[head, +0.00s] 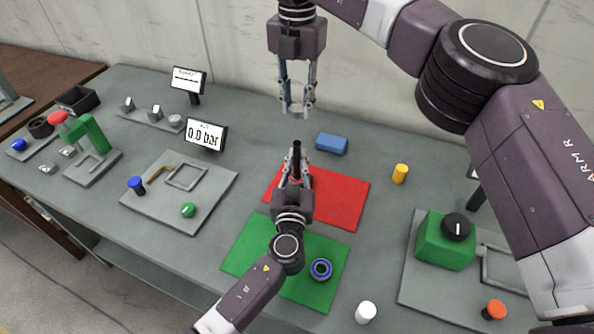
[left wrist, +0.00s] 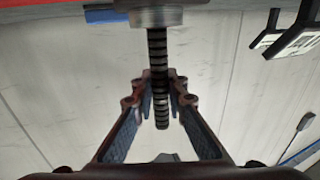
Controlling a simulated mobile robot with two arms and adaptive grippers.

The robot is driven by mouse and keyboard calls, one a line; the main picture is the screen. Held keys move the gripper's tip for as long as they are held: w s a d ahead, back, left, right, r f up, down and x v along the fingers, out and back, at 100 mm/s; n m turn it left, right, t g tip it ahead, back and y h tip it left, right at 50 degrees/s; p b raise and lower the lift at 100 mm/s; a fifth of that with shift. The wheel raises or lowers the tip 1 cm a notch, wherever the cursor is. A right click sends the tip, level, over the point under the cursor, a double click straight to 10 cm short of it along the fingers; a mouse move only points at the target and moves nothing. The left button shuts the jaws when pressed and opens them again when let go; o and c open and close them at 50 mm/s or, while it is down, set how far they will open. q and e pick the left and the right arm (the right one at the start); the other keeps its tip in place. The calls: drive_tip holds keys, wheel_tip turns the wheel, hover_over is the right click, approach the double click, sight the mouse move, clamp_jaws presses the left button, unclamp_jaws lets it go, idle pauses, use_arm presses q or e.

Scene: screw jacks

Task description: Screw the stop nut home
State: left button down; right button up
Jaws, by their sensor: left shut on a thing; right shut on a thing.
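A black threaded spindle (head: 297,146) stands upright over the red mat (head: 345,198). In the left wrist view, which is upside down, the spindle (left wrist: 157,50) rises from a grey disc (left wrist: 156,14). My left gripper (head: 293,165) is shut on the spindle, with a finger on each side of it. My right gripper (head: 296,113) points down above the spindle's top, apart from it. It is shut on a small piece that its fingertips mostly hide; I cannot tell whether that is the stop nut. A blue ring (head: 313,270) lies on the green mat.
The green mat (head: 240,250) lies in front of the red one. A blue block (head: 331,144) and a yellow cylinder (head: 400,174) stand behind and right. A white cylinder (head: 366,312) is at the front. A green box (head: 437,248) with a black knob stands at right. A pressure display (head: 206,135) is at left.

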drive_tip(key=shift+f, duration=0.1)
hover_over(297, 143)
drive_tip(key=shift+f, duration=2.4)
drive_tip(key=shift+f, duration=0.9)
drive_tip(key=shift+f, duration=0.55)
